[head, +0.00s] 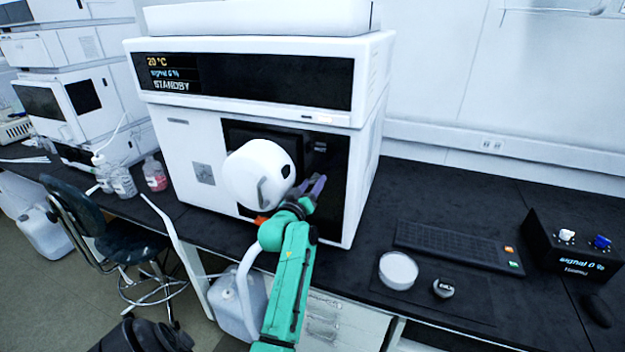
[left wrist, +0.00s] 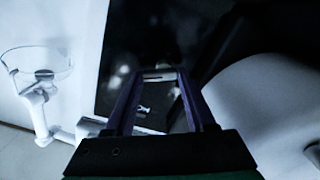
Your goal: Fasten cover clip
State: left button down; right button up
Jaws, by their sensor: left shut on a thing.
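A round white cover (head: 250,175) with a grey handle stands out from the front of the white instrument (head: 180,130). Its pale curved side fills the right of the left wrist view (left wrist: 265,110). My left gripper (head: 318,183), with purple fingers on a green arm, is just right of the cover, in front of the dark front panel (head: 337,200). In the left wrist view, the fingertips (left wrist: 160,77) are shut on a small part with a pale edge, apparently the cover clip. The clip's seating is too dark to tell. My right gripper is not in view.
A keyboard (head: 450,246), a white round dish (head: 398,270) and a black control box (head: 575,250) lie on the bench to the right. Bottles (head: 122,182) stand left of the instrument. A chair (head: 115,245) is below left. The instrument display (head: 175,73) reads STANDBY.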

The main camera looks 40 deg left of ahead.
pick_arm(q)
jog(key=n+p, duration=0.1)
jog(key=n, duration=0.2)
jog(key=n+p, duration=0.2)
jog(key=n, duration=0.1)
jog(key=shift+a+r+p, duration=0.1)
jog(key=shift+r+p, duration=0.1)
jog(key=shift+p, duration=0.1)
jog(key=n+p, duration=0.1)
jog(key=n, duration=0.2)
jog(key=shift+s+a+n+p, duration=0.1)
jog(key=shift+n+p, duration=0.2)
jog(key=shift+n, duration=0.1)
jog(key=shift+f+n+p, duration=0.1)
jog(key=shift+n+p, duration=0.45)
jog(key=shift+n, duration=0.85)
jog(key=shift+c, duration=1.2)
grip_release()
jog(key=shift+f, duration=0.1)
